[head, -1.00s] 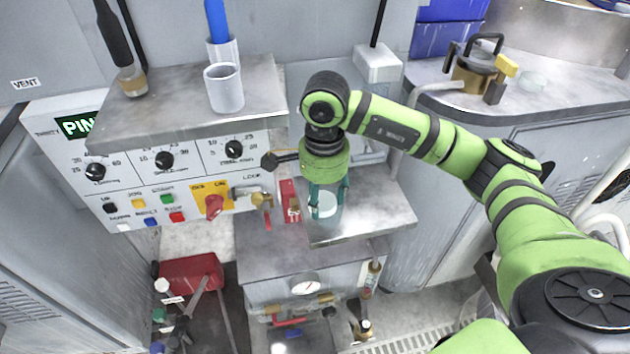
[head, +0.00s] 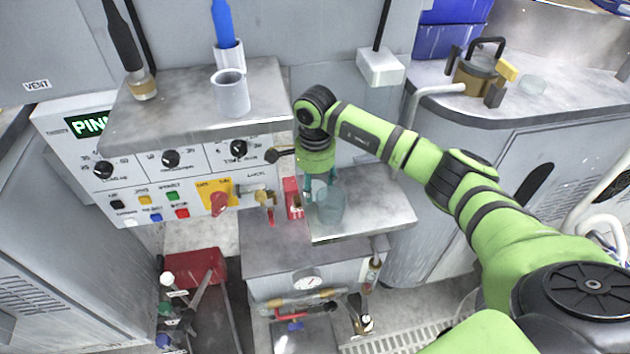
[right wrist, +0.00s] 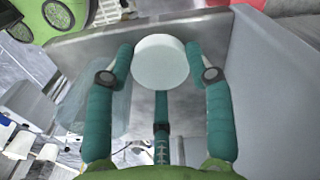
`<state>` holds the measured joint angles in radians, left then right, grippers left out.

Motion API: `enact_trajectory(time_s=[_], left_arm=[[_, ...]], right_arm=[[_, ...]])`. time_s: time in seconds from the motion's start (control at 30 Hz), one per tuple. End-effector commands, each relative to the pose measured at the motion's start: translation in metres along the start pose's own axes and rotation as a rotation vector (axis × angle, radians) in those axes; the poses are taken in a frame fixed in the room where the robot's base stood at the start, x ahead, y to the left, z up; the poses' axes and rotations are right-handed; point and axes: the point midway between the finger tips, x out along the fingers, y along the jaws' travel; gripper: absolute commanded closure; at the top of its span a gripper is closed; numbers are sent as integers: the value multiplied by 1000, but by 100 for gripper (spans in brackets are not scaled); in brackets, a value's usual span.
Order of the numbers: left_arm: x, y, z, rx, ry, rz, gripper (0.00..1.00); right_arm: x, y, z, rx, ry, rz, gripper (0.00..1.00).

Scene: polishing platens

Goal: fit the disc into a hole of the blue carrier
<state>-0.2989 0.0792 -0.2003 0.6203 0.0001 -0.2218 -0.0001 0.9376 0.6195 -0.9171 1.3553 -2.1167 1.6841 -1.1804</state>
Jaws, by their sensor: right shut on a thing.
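My right gripper (head: 318,190) is near the small grey shelf, just behind a clear glass beaker (head: 331,206) in the head view. In the right wrist view, its teal fingers (right wrist: 162,75) are closed around a pale round disc (right wrist: 161,61) held near the fingertips. The disc cannot be made out clearly in the head view. The beaker seems to show as a faint see-through shape left of the fingers in the wrist view (right wrist: 108,105). No blue carrier can be made out. My left gripper is not in view.
The control panel (head: 135,165) with knobs and buttons stands left of the gripper. A red block (head: 292,198) sits close to its left. A white cup (head: 230,93) stands on the upper ledge. The small shelf's right part (head: 385,208) is clear.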

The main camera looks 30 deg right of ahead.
Motion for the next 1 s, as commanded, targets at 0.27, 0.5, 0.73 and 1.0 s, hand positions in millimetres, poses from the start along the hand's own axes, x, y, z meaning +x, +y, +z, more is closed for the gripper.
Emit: enact_trajectory(time_s=[0.27, 0.5, 0.73, 1.0], left_arm=[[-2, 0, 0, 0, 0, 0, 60], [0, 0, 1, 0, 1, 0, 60], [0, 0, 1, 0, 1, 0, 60], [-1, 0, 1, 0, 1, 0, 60]], right_arm=[[2, -3, -1, 1, 0, -3, 83], [5, -3, -1, 1, -1, -3, 23], [5, -3, -1, 1, -1, -2, 23], [-13, -4, -1, 1, 0, -8, 23]])
